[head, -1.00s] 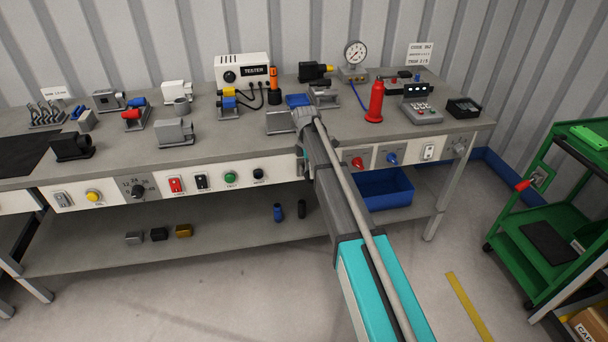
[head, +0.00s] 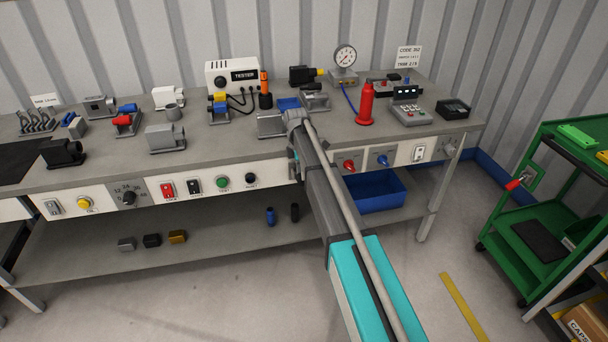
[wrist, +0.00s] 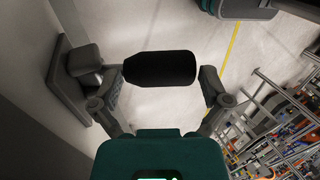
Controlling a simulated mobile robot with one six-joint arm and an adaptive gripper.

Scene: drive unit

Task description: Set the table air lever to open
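In the wrist view a black cylindrical lever handle (wrist: 160,67) sticks out from a grey pivot block (wrist: 84,60) on a wall plate. I take it for the table air lever. My gripper (wrist: 158,85) is open, with one finger near the handle's pivot end and the other just past its free end. I cannot tell whether either finger touches it. In the head view my arm reaches the bench's front panel and hides this lever and most of the gripper.
On the bench front a black knob (head: 251,179) is left of my arm; a red knob (head: 349,165) and a blue knob (head: 382,160) are right of it. A blue bin (head: 372,193) sits below. A green cart (head: 540,205) stands at right.

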